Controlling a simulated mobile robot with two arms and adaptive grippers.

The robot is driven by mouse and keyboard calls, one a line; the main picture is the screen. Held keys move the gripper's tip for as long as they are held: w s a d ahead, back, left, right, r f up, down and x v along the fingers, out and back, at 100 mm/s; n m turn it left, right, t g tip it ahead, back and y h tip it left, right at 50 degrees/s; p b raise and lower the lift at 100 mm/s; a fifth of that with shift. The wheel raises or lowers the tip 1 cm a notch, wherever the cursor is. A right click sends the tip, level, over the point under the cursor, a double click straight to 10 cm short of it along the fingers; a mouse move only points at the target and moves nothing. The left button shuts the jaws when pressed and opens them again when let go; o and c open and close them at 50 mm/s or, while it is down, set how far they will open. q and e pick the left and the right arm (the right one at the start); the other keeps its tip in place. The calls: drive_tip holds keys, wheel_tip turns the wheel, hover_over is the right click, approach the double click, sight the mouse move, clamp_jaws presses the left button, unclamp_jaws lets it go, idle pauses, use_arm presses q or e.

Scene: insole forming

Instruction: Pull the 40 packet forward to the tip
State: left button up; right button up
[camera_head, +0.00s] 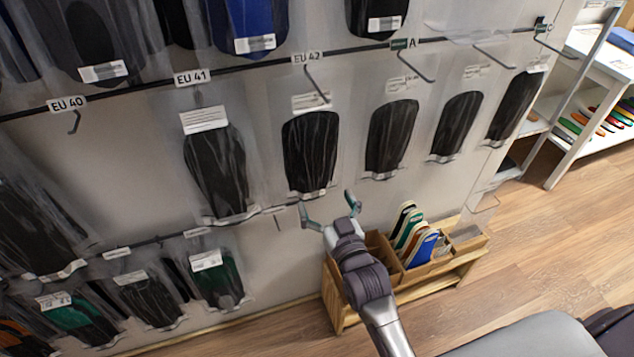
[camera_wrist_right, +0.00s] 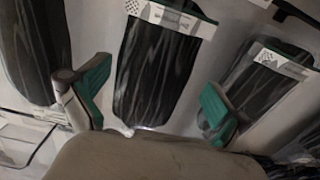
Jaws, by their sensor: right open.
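The label EU 40 (camera_head: 68,103) is on the rail at the left in the head view, and the hook below it (camera_head: 75,124) looks bare. I cannot tell which packet is the 40 one. A clear packet with a dark insole (camera_head: 216,172) hangs below the label EU 41 (camera_head: 192,77). Another dark packet (camera_head: 310,152) hangs below the label EU 42 (camera_head: 308,57). My right gripper (camera_head: 329,209) is open just below that packet. In the right wrist view a dark packet (camera_wrist_right: 158,72) shows between and beyond the open fingers (camera_wrist_right: 153,100). My left gripper is not in view.
More dark packets (camera_head: 391,137) hang to the right, and a lower row (camera_head: 148,300) hangs at the lower left. A wooden box (camera_head: 458,247) with coloured insoles stands on the floor below my right gripper. A white shelf (camera_head: 598,70) is at the far right.

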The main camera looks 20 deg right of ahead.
sight(314, 180)
drive_tip(key=w, duration=0.6)
drive_tip(key=shift+w+a, duration=0.15)
drive_tip(key=shift+w, duration=0.05)
drive_tip(key=c, duration=1.3)
